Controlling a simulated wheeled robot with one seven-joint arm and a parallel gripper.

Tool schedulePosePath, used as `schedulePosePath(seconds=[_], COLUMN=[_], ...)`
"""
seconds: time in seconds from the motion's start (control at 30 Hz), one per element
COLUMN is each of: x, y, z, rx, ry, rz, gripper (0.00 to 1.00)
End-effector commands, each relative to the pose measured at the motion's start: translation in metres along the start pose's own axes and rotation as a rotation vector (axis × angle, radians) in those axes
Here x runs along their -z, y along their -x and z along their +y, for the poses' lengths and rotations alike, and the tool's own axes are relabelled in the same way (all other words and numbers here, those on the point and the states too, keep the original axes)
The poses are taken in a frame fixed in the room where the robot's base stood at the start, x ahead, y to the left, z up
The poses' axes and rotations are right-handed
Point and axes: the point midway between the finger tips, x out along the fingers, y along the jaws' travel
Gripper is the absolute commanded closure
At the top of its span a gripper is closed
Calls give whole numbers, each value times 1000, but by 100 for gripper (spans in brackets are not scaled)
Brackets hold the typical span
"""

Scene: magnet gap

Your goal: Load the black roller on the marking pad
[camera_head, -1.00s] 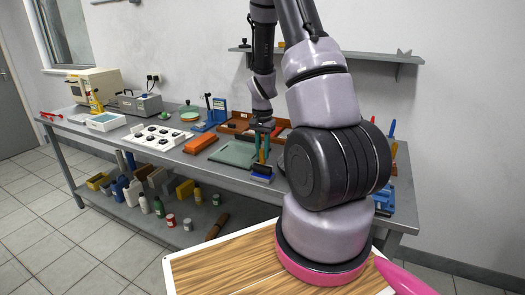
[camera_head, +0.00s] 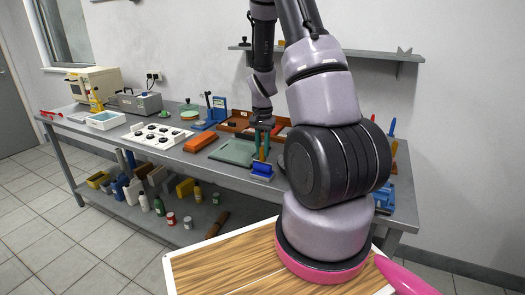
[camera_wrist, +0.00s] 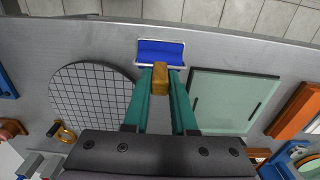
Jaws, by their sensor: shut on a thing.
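My gripper (camera_wrist: 160,88) has two teal fingers and is shut on an upright tool with a wooden handle (camera_wrist: 160,77), seen almost end-on in the wrist view. The handle shows as a small orange-brown strip (camera_head: 262,155) in the head view. I take it to be the roller's handle; the black roller itself cannot be made out. The tool stands over or at a small blue pad in a pale frame (camera_wrist: 161,52), probably the marking pad, near the bench's front edge. It also shows in the head view (camera_head: 261,172). Contact cannot be told.
A green plate (camera_wrist: 235,100) lies right of the gripper and a round gridded mat (camera_wrist: 92,98) lies left in the wrist view. The grey bench (camera_head: 150,150) also holds a white tray with knobs (camera_head: 158,136) and a red-brown block (camera_head: 201,142).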

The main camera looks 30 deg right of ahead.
Motion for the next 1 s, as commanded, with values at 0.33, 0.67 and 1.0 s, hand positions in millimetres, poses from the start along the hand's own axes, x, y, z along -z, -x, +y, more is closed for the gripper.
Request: schedulePosePath(seconds=[0.33,0.67,1.0], x=[0,0,0], y=[29,55,64], z=[0,0,0], rx=[2,1,0], ry=[-1,0,-1], rz=[2,1,0], gripper=[100,100,100])
